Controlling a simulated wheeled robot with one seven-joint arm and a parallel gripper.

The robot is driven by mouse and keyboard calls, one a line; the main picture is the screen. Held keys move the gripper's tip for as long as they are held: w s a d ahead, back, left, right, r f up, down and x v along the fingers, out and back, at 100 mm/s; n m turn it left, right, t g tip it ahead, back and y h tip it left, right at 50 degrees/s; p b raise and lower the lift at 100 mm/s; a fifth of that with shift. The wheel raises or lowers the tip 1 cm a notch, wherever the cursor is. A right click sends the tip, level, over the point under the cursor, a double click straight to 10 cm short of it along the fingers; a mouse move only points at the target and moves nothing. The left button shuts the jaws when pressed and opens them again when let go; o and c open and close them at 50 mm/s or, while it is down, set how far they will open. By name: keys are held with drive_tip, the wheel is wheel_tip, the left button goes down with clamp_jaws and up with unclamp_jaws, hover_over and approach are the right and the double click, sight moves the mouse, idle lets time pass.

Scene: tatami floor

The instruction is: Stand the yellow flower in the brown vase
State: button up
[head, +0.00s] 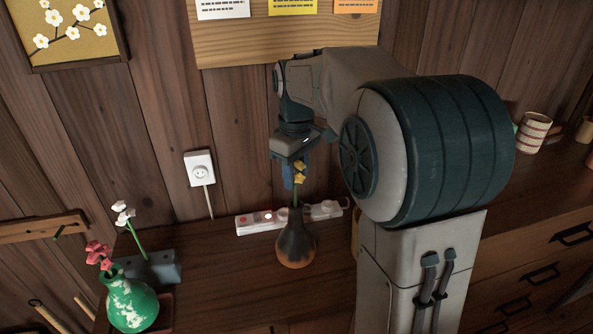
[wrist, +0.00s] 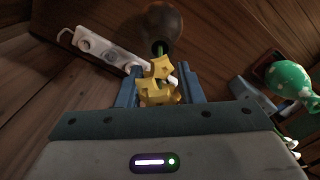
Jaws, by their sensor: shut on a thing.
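The yellow flower (head: 299,173) is between the fingers of my gripper (head: 293,178), its blossoms near the fingertips. In the wrist view the yellow blossoms (wrist: 160,82) sit between the two blue fingers of my gripper (wrist: 158,88). The green stem hangs down toward the brown vase (head: 296,243), a dark round vase with a narrow neck and an orange-brown base. The vase also shows in the wrist view (wrist: 163,22). The stem's lower end meets the vase mouth in the head view; how deep it reaches inside I cannot tell.
A white power strip (head: 256,221) lies behind the vase along the wall. At the left stand a green vase (head: 134,304) with red flowers and a grey holder (head: 155,268) with a white flower (head: 130,222). A wall socket (head: 200,168) is above. The wooden top left of the vase is clear.

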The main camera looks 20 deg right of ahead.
drive_tip(key=shift+f+b, duration=0.75)
drive_tip(key=shift+f, duration=0.45)
drive_tip(key=o, duration=1.1)
drive_tip(key=shift+o, duration=0.4)
drive_tip(key=o, duration=0.5)
drive_tip(key=shift+r, duration=0.2)
wheel_tip(320, 180, up, 14)
drive_tip(key=shift+f+p, duration=0.2)
drive_tip(key=shift+p, duration=0.95)
